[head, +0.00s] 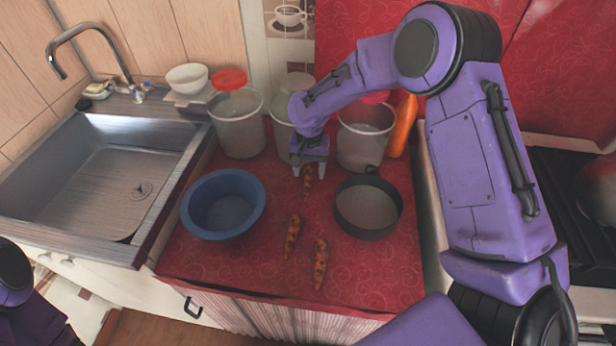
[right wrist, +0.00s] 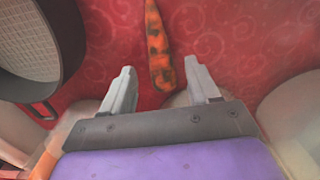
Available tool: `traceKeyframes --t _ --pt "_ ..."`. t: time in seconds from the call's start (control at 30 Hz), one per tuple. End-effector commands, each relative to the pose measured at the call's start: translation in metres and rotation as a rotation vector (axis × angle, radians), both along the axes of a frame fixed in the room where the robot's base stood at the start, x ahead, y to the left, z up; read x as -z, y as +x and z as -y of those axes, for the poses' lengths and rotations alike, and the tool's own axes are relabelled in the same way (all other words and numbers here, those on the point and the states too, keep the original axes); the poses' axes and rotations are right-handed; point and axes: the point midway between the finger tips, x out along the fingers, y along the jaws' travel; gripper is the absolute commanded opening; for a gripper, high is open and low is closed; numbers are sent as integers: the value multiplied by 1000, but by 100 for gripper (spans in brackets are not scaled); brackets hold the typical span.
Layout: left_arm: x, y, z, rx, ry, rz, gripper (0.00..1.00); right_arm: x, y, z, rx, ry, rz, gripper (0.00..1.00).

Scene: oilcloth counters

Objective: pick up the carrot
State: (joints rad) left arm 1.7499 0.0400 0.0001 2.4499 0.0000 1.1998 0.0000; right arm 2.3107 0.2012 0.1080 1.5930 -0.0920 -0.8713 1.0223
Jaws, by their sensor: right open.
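Three orange carrots with dark patches lie on the red counter. The far carrot (head: 308,182) lies just below my right gripper (head: 309,170) in the head view. The middle carrot (head: 293,236) and the near carrot (head: 320,262) lie closer to the front edge. My right gripper is open and points down, empty. In the right wrist view a carrot (right wrist: 158,50) lies ahead of and between the two fingertips (right wrist: 160,82), its lower end near the gap; I cannot tell the height between them. My left gripper is out of view.
A blue bowl (head: 222,230) stands left of the carrots and a dark pan (head: 368,222) stands to the right. Buckets (head: 238,135) (head: 362,150) and an orange bottle (head: 403,125) stand at the back. A sink (head: 110,185) is at left. The front of the counter is clear.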

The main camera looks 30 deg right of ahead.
Motion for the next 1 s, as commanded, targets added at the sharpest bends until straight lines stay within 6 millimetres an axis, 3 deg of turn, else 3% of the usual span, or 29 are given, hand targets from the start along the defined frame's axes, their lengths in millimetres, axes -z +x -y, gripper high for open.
traceKeyframes --t 0.13,0.37,0.5,0.53,0.57,1.0 --pt "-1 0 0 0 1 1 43 19 1 0 0 1 1 60" --pt "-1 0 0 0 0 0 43 20 1 1 1 0 1 60" --pt "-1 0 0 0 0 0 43 20 1 0 1 1 2 15" --pt "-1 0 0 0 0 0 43 20 1 0 1 1 2 5" --pt "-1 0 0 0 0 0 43 20 1 0 1 1 2 2" --pt "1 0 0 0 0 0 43 14 2 0 2 1 4 1"
